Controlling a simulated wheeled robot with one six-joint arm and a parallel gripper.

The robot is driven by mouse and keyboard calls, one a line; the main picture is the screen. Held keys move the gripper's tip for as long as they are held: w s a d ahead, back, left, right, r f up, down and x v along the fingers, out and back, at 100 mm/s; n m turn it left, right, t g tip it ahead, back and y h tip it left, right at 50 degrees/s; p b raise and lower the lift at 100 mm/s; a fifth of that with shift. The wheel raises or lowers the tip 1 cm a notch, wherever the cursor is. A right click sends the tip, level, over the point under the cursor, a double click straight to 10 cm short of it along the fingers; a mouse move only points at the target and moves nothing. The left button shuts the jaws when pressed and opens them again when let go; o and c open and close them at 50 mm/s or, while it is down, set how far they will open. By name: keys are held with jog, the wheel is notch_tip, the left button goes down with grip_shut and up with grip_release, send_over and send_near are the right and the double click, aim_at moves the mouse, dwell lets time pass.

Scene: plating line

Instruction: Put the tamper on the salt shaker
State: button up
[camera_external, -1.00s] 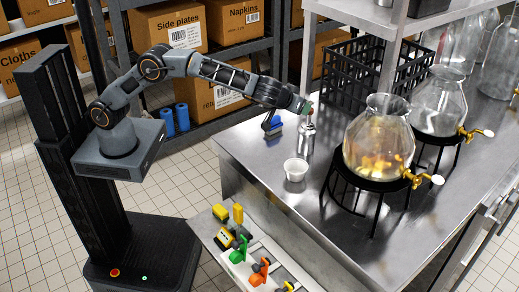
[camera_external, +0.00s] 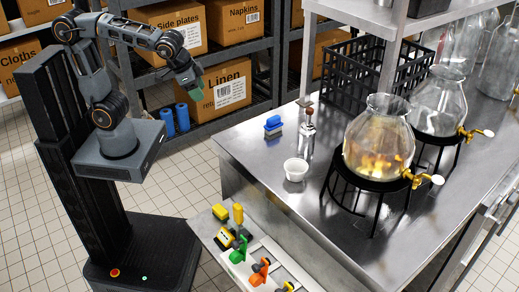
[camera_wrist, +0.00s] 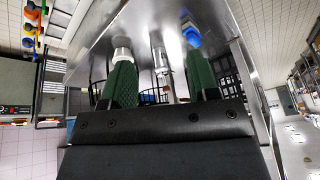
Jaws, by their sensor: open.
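The salt shaker (camera_external: 307,147) is a shiny metal cylinder standing upright on the steel counter. The tamper (camera_external: 309,114), with a reddish-brown handle, appears to stand upright on top of it; the contact between them is too small to make out. The metal stack also shows between my fingers in the wrist view, with the salt shaker (camera_wrist: 161,63) low in it. My gripper (camera_external: 198,84) is open and empty, well left of the counter and clear of both objects. Its green fingers (camera_wrist: 160,84) are spread apart in the wrist view.
Glass dispensers on black stands (camera_external: 376,183) are to the right. A black crate (camera_external: 350,85) is behind. The counter's front left is clear.

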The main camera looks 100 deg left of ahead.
jog(key=s+d+f+m+h, duration=0.1)
jog(key=s+f, duration=0.3)
jog(key=s, duration=0.4)
jog(key=shift+s+d+m+h, duration=0.3)
jog(key=shift+s+m+h, duration=0.1)
jog(key=shift+m, duration=0.3)
